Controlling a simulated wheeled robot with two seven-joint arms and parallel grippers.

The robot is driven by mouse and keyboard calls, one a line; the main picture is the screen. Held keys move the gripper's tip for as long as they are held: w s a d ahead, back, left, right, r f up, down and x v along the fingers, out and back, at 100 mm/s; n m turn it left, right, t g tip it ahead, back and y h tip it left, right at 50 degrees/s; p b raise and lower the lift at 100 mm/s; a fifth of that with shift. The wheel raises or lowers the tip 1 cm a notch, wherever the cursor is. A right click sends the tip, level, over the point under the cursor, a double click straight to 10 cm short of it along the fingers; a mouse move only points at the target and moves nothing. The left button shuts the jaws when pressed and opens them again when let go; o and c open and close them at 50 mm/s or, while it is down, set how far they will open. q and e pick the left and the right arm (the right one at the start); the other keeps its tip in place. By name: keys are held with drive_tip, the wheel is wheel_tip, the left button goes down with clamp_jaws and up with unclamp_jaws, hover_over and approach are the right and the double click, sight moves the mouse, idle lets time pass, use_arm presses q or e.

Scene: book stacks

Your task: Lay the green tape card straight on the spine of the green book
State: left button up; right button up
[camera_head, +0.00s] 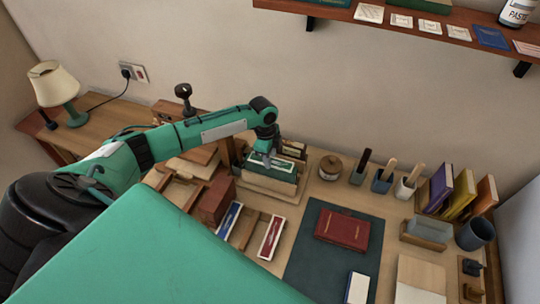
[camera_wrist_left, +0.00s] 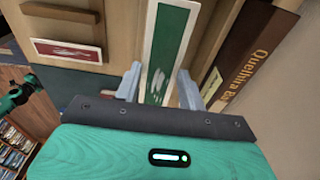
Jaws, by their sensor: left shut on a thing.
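My left gripper (camera_head: 268,160) is over a stack at the middle of the bench. In the left wrist view its two grey fingers (camera_wrist_left: 158,88) stand either side of the green tape card (camera_wrist_left: 166,45), a long green strip with a white border and white marks. The gripper is shut on the card. The green book (camera_head: 283,174) lies on the pale stack right below the gripper and is partly hidden by it. I cannot tell whether the card touches the book's spine. My right gripper is not in view.
A red-and-white card (camera_head: 271,238) and a blue-and-white card (camera_head: 230,220) lie in front of the stack. A red book (camera_head: 342,230) lies on a dark mat (camera_head: 310,260). A round pot (camera_head: 330,167) stands to the right. A brown lettered book (camera_wrist_left: 255,55) is beside the fingers.

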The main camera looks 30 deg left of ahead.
use_arm(q)
drive_tip(key=shift+f, duration=0.35)
idle(0.3)
drive_tip(key=o, duration=1)
drive_tip(key=shift+r, duration=0.15)
drive_tip(key=shift+r+p, duration=3.25)
drive_tip(key=shift+r, duration=0.2)
drive_tip(key=shift+f, duration=0.15)
